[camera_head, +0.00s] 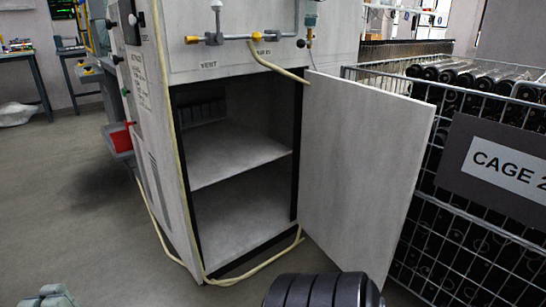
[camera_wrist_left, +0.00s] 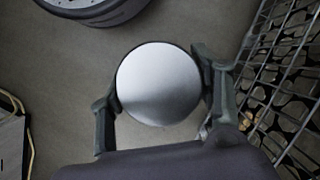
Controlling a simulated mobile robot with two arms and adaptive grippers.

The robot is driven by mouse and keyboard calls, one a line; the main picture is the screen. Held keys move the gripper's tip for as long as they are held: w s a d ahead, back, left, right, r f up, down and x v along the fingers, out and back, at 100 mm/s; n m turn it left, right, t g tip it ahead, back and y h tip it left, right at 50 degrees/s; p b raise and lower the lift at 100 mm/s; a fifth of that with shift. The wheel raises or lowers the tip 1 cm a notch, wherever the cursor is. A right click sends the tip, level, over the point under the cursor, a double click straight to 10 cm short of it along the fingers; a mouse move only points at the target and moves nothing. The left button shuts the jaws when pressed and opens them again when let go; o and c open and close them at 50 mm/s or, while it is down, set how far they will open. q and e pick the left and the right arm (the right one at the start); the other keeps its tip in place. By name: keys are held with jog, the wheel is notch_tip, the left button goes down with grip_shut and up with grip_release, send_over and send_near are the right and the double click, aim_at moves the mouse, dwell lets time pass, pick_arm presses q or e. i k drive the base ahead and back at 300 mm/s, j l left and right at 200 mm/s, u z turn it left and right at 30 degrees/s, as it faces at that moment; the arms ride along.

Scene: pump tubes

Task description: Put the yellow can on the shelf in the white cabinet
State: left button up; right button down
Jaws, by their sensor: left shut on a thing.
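The white cabinet (camera_head: 160,170) stands with its lower door (camera_head: 362,175) swung open to the right. Inside, a shelf (camera_head: 235,155) splits the space into an upper and a lower compartment; both look empty. In the left wrist view, a round silver end of a can (camera_wrist_left: 158,84) sits between the fingers of my left gripper (camera_wrist_left: 158,95), which is shut on it. No yellow side of the can shows. The left gripper is not clear in the head view.
A wire cage (camera_head: 470,230) of dark cylinders stands right of the open door; its mesh (camera_wrist_left: 285,90) is also close on the right in the wrist view. A pale hose (camera_head: 155,225) runs down the cabinet and across its foot. The floor (camera_head: 80,215) at left is clear.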

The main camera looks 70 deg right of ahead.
aim_at(221, 169)
jog(key=z, duration=0.5)
jog(key=l+z, duration=0.15)
jog(key=z, duration=0.3)
jog(key=l+z, duration=0.1)
jog(key=z, duration=0.9)
